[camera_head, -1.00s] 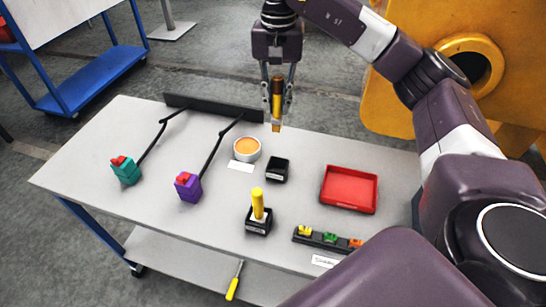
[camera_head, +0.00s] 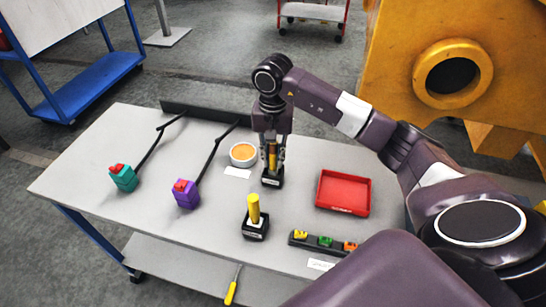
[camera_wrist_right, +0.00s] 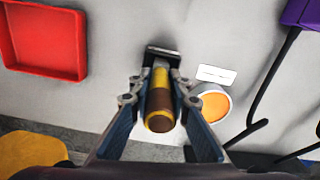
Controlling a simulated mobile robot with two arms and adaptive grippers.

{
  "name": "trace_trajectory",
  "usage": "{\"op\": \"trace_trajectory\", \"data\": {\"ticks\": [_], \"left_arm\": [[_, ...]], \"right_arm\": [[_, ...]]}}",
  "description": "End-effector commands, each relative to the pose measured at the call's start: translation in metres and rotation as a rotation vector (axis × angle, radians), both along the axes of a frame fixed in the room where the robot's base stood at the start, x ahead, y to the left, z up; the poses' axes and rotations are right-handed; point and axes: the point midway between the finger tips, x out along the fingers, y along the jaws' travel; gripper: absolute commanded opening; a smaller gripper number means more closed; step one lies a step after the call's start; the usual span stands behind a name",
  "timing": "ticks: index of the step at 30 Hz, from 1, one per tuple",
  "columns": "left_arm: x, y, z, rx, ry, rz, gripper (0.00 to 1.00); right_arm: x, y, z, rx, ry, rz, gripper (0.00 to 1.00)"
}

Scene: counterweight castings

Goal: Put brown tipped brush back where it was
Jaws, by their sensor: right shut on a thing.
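The brush (camera_head: 272,157) has a yellow handle with a brown part. My right gripper (camera_head: 272,154) is shut on it and holds it upright at the small black holder (camera_head: 272,180). In the right wrist view the brush (camera_wrist_right: 160,104) lies between the fingers (camera_wrist_right: 160,93), its brown and gold end towards the camera. Its far end meets the black holder (camera_wrist_right: 162,51); I cannot tell how deep it sits inside. A second yellow-handled brush (camera_head: 254,208) stands in another black holder (camera_head: 255,230) nearer the front. My left gripper is not in view.
An orange-filled bowl (camera_head: 243,154) stands just left of the holder, with a white label (camera_head: 237,173). A red tray (camera_head: 343,193) is to the right. A black rack (camera_head: 322,242) of coloured pieces lies in front. Teal (camera_head: 123,179) and purple (camera_head: 186,194) blocks stand left.

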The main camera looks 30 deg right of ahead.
Motion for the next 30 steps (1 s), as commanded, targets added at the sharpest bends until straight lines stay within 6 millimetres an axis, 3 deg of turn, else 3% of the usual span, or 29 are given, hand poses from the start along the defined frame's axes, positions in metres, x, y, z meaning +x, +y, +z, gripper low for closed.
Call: {"op": "trace_trajectory", "data": {"ticks": [14, 15, 18, 30], "left_arm": [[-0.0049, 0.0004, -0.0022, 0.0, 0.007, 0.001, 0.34], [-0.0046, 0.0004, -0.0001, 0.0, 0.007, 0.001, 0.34], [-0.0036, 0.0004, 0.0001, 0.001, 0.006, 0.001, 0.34], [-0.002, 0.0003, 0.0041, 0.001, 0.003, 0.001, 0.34]], "right_arm": [[0.0002, -0.0002, -0.0138, -0.001, -0.002, 0.0, 0.0], [0.0001, -0.0001, -0.012, -0.001, -0.002, 0.0, 0.21], [0.0001, -0.0001, -0.0118, -0.001, -0.002, 0.0, 0.32], [0.0004, 0.0002, -0.0069, 0.0, -0.003, 0.0, 0.35]]}}
